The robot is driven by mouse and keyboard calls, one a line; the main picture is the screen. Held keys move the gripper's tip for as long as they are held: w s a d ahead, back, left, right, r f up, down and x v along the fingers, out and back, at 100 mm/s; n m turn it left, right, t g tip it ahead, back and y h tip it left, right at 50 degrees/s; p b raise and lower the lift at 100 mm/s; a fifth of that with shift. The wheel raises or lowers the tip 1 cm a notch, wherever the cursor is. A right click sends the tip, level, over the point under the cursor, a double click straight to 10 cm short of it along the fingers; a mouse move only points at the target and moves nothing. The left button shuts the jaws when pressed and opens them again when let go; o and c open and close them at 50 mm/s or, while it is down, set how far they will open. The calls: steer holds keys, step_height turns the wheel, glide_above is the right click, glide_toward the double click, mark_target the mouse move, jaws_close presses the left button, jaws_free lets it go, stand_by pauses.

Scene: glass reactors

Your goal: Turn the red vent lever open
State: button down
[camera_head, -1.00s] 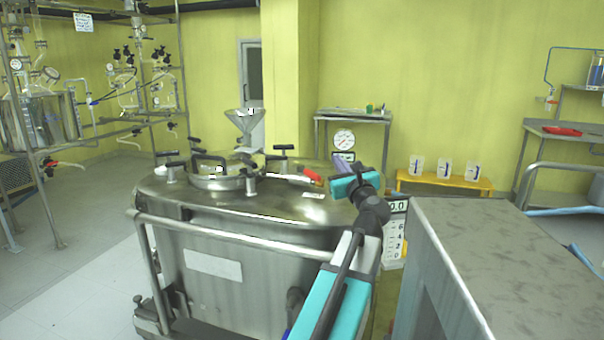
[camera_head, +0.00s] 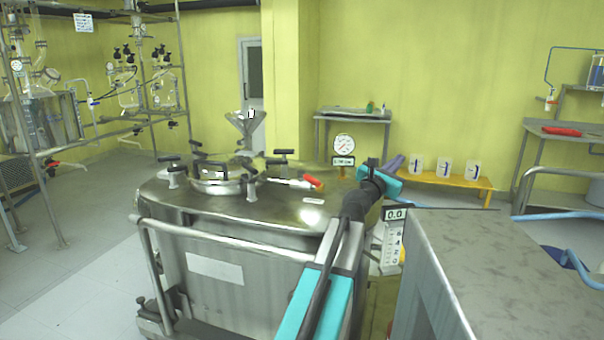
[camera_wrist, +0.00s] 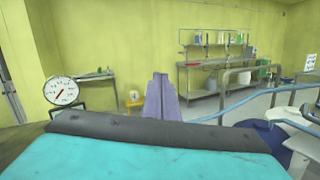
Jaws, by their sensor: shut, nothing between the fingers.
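The red vent lever (camera_head: 313,182) is on the lid of the large steel vessel (camera_head: 270,215), at the lid's right rear. Its red grip is at the right end of a pale shaft that lies nearly level and points right. My gripper (camera_head: 396,161) is to the right of the lever, beyond the lid's right edge and apart from it. Its purple fingers are together and empty, and they also show in the wrist view (camera_wrist: 160,97), pointing away toward the far wall. The lever is not in the wrist view.
A round dial gauge (camera_head: 343,144) stands behind the lid. Black clamp knobs surround the round hatch (camera_head: 215,183). A grey cabinet (camera_head: 490,260) is at the right front. An orange bench (camera_head: 450,181) with several beakers is behind my gripper. Glass reactors stand at the left.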

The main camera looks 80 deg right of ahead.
steer(key=w+f+m+g+y+p, duration=0.1)
steer(key=w+f+m+y+p, duration=0.2)
steer(key=w+y+p, duration=0.45)
steer(key=w+f+m+y+p, duration=0.2)
steer(key=w+f+y+p, duration=0.15)
steer(key=w+p, duration=0.65)
steer(key=w+a+r+n+t+h+p, duration=0.1)
steer(key=w+r+n+t+p, duration=0.1)
steer(key=w+p, duration=1)
steer(key=w+r+n, duration=0.1)
steer(key=w+r, duration=0.1)
steer(key=w, duration=0.8)
steer(key=shift+w+h, duration=0.3)
steer(key=shift+h, duration=0.1)
steer(key=p, duration=0.5)
glide_toward(310, 180)
steer(key=x, duration=0.5)
steer(key=shift+d, duration=0.1)
steer(key=shift+s+d+f, duration=0.3)
steer(key=shift+s+f, duration=0.05)
steer(key=shift+s, duration=0.1)
